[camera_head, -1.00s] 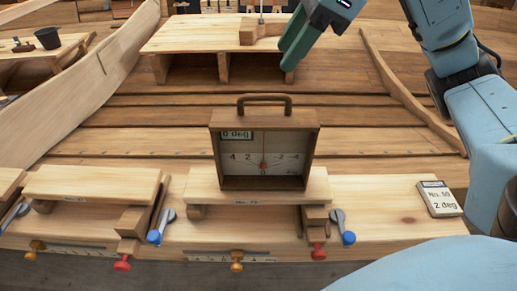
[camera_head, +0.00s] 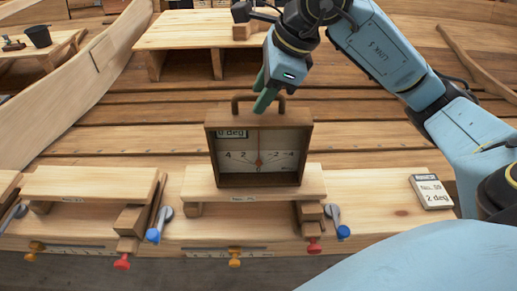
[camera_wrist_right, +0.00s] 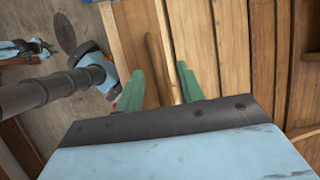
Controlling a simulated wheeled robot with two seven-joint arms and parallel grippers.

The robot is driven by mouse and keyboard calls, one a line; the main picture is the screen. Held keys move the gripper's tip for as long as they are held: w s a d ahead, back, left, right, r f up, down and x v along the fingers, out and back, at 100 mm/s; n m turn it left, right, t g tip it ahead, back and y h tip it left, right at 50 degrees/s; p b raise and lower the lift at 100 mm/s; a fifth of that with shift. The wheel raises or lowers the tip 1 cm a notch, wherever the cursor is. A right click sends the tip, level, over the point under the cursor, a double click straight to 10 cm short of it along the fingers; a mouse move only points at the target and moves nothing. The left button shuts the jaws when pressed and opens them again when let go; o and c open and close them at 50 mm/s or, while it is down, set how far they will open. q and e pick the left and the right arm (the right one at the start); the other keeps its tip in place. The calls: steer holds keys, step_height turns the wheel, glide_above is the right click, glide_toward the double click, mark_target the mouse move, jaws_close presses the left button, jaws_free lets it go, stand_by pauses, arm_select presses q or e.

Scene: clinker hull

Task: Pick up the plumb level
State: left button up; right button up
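The plumb level (camera_head: 211,158) is a brown wooden box with a pale dial, a red needle, a small "0 deg" display and a dark handle (camera_head: 238,101) on top. It stands upright on a raised plank in the middle of the bench. My right gripper (camera_head: 262,98) is at the handle, its green fingertips overlapping it in the head view and hiding part of it. In the right wrist view, the two green fingers (camera_wrist_right: 160,88) stand apart.
The plank (camera_head: 315,182) under the level rests on blocks, with blue-knobbed levers (camera_head: 343,231) and a red knob (camera_head: 314,246) nearby. A card reading "2 deg" (camera_head: 431,192) lies at right. A similar plank (camera_head: 90,183) is at left. A wooden bench (camera_head: 190,37) stands behind.

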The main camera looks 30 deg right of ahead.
steer(key=shift+x, duration=0.85)
steer(key=shift+c, duration=0.5)
jaws_close()
